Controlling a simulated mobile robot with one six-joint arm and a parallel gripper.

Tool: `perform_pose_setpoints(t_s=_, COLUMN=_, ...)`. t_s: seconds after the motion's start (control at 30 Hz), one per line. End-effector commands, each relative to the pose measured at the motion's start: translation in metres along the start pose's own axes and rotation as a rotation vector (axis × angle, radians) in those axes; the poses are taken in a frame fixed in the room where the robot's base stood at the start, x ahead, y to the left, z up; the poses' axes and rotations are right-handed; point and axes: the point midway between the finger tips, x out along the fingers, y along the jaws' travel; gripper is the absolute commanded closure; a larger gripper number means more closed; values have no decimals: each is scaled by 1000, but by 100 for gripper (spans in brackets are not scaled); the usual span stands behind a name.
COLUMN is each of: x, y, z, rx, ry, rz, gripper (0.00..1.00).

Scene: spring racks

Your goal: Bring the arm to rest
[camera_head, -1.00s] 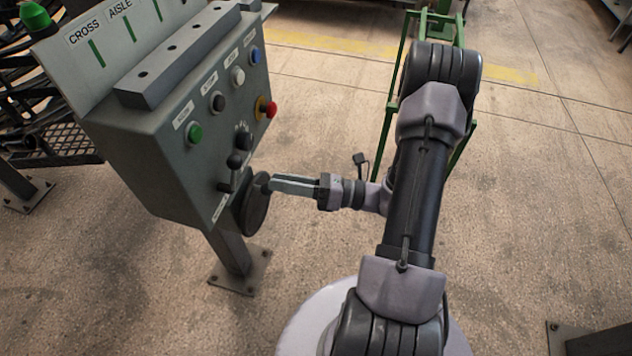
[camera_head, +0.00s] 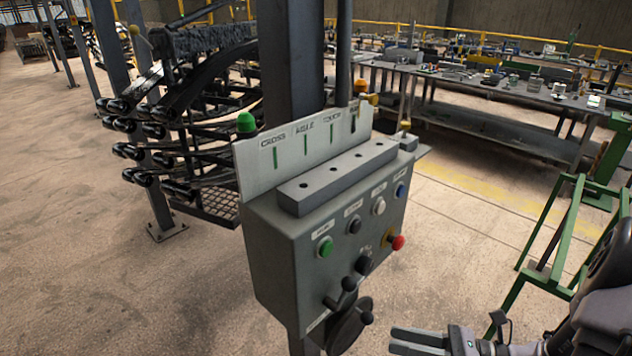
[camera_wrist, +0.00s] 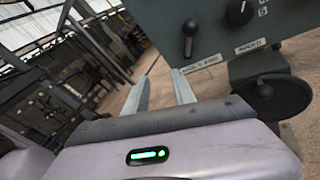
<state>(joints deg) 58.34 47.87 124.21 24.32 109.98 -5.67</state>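My gripper (camera_head: 395,340) is at the bottom edge of the head view, just right of the handwheel (camera_head: 347,332) on the grey control box (camera_head: 270,245). Its two fingers also show in the wrist view (camera_wrist: 160,92), spread with an empty gap between them. The handwheel also shows in the wrist view (camera_wrist: 285,97), to the right of the fingers and apart from them. Part of my arm is at the right edge of the head view; the rest is out of frame.
The box carries green (camera_head: 326,247), black, white, blue and red (camera_head: 398,242) buttons, plus a lever (camera_head: 347,285). A green frame (camera_head: 545,240) stands to the right. A rack of dark springs (camera_head: 170,130) is behind left, a long workbench (camera_head: 470,90) behind right. Floor at left is clear.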

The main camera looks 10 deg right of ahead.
Motion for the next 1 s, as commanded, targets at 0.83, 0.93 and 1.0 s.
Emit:
perform_pose_setpoints(t_s=0.83, x=70, y=174, z=77, rx=-2080, ry=1304, rz=534, gripper=69)
perform_pose_setpoints(t_s=0.93, x=70, y=174, z=77, rx=-2079, ry=1303, rz=534, gripper=69)
perform_pose_setpoints(t_s=1.0, x=70, y=174, z=77, rx=-2078, ry=1303, rz=534, gripper=69)
